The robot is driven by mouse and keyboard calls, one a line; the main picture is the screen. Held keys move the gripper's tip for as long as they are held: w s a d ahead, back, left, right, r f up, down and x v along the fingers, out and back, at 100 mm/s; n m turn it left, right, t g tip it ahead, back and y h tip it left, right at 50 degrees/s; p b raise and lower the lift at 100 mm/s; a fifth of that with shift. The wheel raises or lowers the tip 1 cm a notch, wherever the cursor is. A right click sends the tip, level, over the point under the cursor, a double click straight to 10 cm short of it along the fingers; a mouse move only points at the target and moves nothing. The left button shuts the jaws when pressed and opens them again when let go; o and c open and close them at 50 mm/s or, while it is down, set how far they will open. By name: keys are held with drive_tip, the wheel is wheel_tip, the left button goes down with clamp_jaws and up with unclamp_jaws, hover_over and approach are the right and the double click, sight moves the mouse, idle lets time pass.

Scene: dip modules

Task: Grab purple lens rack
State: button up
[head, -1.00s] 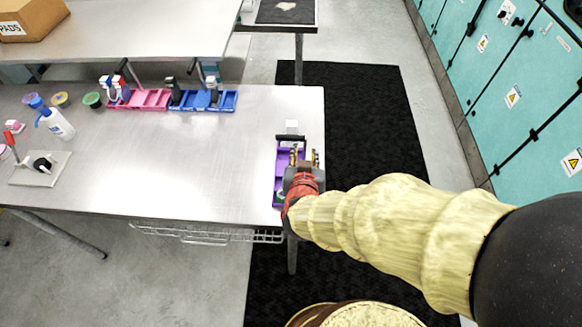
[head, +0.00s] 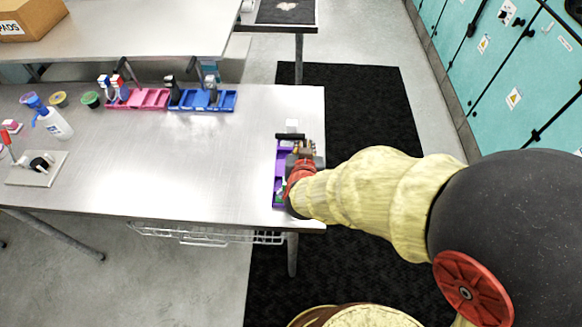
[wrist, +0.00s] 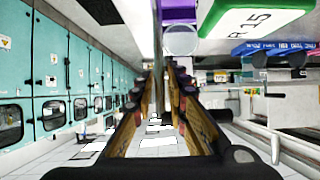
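The purple lens rack (head: 280,165) lies lengthwise near the right edge of the steel table. A dark bar (head: 290,136) crosses its far end, with a small white block (head: 291,125) just beyond. My gripper (head: 306,150) is low over the rack's right side and hides part of it. In the wrist view, which looks upside down, the two brown fingers (wrist: 162,85) stand apart with a gap between them, so it looks open. A purple part of the rack (wrist: 178,14) shows past the fingertips, beside a clear round lens (wrist: 181,40) and a green-and-white block (wrist: 255,25). Contact cannot be told.
A pink rack (head: 150,98) and a blue rack (head: 225,102) stand at the table's back. A spray bottle (head: 55,122), small pots and a white board (head: 35,178) are at the left. The table's middle is clear. Teal cabinets (head: 510,75) line the right.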

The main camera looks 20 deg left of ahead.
clamp_jaws()
idle(0.6)
drive_tip(key=shift+r, duration=0.2)
